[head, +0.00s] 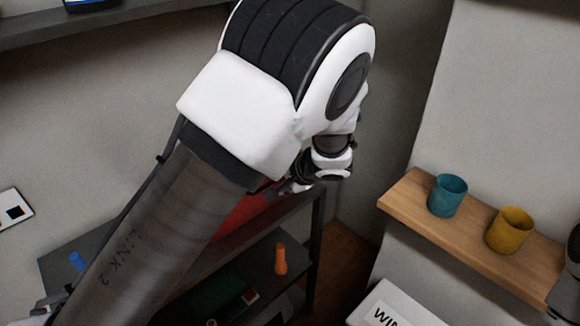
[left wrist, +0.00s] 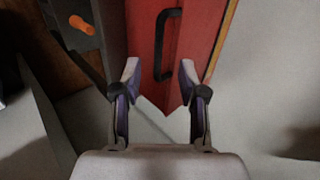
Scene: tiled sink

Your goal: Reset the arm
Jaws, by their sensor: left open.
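My left arm crosses the head view from the lower left, and its large links hide much of the shelf unit behind. My left gripper (head: 296,187) is small and partly hidden beyond the elbow, beside a red object (head: 240,215). In the left wrist view my left gripper (left wrist: 160,80) is open, with nothing between its fingers. Beyond the fingertips is the red object (left wrist: 195,35) with a black handle (left wrist: 164,45). The fingers appear apart from the handle. My right gripper cannot be made out; only a bit of dark and white arm shows at the right edge.
A wooden shelf (head: 470,245) at the right holds a teal cup (head: 447,195) and a yellow cup (head: 510,231). An orange item (head: 281,259) stands on the dark shelf unit (head: 314,245), and also shows in the left wrist view (left wrist: 82,26). A blue item (head: 77,262) is at the left.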

